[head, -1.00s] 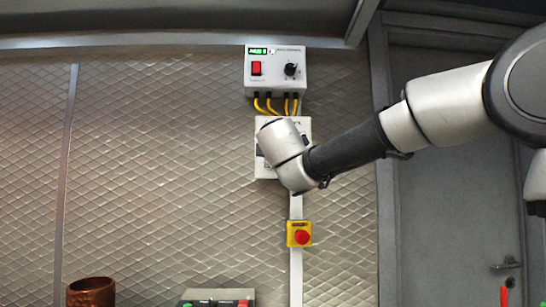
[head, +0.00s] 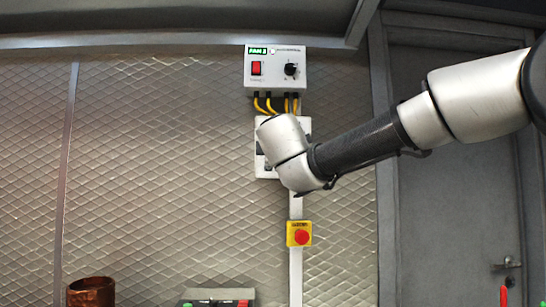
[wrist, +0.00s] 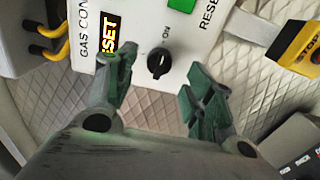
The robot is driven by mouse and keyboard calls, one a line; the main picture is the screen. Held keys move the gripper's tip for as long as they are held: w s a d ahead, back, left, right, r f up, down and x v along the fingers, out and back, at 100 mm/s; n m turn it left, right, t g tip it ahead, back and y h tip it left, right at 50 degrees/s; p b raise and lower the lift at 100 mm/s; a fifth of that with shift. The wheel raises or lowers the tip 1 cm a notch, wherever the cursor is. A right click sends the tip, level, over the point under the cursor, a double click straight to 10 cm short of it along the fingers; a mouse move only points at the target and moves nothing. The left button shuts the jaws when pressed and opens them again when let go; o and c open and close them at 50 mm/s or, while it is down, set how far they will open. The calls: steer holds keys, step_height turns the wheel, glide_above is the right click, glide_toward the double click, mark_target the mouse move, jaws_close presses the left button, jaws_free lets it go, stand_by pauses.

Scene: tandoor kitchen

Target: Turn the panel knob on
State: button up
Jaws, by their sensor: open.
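In the wrist view a black knob (wrist: 160,64) sits on a white gas control panel (wrist: 140,20), beside the lettering "ON". My gripper (wrist: 160,84) is open, with one green-black finger left of the knob and the other to its lower right. The knob appears between the fingers in the picture, and neither finger visibly touches it. I cannot tell the depth left to the panel. In the head view this panel (head: 262,168) is mostly hidden behind my wrist, and its knob and my fingers cannot be seen.
Above hangs a white fan box (head: 275,78) with a red switch (head: 256,68), another black knob (head: 291,69) and yellow cables (head: 270,104) below. A red emergency button (head: 301,237) on yellow sits below the panel. A copper pot (head: 91,292) stands at lower left.

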steer(key=s, duration=0.8)
steer(key=shift+s, duration=0.3)
